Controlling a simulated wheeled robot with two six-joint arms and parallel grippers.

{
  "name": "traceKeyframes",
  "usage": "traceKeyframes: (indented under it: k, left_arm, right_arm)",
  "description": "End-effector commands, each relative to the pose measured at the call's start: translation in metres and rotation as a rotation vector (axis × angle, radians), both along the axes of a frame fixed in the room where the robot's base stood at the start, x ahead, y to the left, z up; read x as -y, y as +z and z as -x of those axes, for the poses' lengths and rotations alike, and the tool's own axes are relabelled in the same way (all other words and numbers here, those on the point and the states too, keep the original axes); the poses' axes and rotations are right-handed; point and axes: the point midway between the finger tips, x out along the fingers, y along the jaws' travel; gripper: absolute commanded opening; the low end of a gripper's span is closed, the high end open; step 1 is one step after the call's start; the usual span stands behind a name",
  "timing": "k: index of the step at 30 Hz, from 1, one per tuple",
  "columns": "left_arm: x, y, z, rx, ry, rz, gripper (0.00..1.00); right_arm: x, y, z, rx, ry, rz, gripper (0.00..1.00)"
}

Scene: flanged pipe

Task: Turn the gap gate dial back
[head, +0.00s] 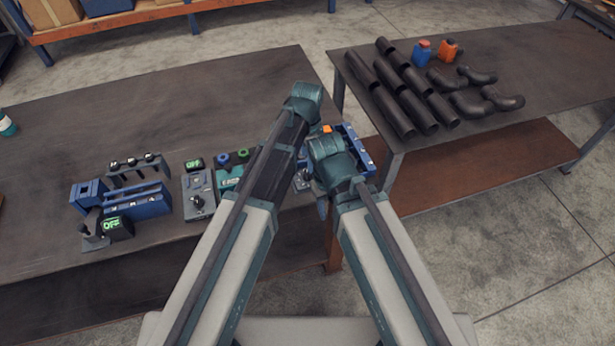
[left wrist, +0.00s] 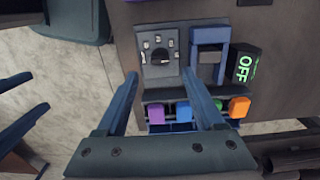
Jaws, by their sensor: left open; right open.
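In the left wrist view my left gripper (left wrist: 163,74) is open, with its two blue fingers on either side of a grey plate (left wrist: 156,75). The plate carries a dark round part, perhaps a dial, with several pale marks around it; I cannot read its setting. I see nothing between the fingers in their grip. In the head view the arms largely hide this plate and the left fingers. Another dial (head: 197,201) stands on a grey plate to the left; I cannot tell which is the gap gate dial. Two blue fingers at the wrist view's left edge appear to be my open right gripper (left wrist: 38,92).
Beside the plate are a blue block (left wrist: 208,55), a black box with a green OFF display (left wrist: 244,68) and coloured tabs, one orange (left wrist: 239,107). Another OFF display (head: 117,227) stands further left. Black pipes (head: 405,85) lie on the right table.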

Motion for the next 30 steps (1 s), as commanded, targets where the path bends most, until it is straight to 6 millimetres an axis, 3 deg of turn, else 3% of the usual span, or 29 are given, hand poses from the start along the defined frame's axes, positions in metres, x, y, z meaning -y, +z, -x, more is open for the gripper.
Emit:
traceKeyframes:
  k: [1, 10, 23, 30]
  left_arm:
    - [0.0, -0.015, 0.0, 0.0, 0.0, 0.0, 0.7]
    - [0.0, -0.054, 0.0, 0.0, 0.0, 0.0, 0.7]
    - [0.0, -0.06, 0.0, 0.0, 0.0, 0.0, 0.7]
    - [0.0, -0.06, 0.0, 0.0, 0.0, 0.0, 0.29]
  right_arm:
    - [0.0, -0.015, 0.0, 0.0, 0.0, 0.0, 0.5]
    - [0.0, -0.054, 0.0, 0.0, 0.0, 0.0, 0.5]
    - [0.0, -0.06, 0.0, 0.0, 0.0, 0.0, 0.5]
    - [0.0, -0.06, 0.0, 0.0, 0.0, 0.0, 0.5]
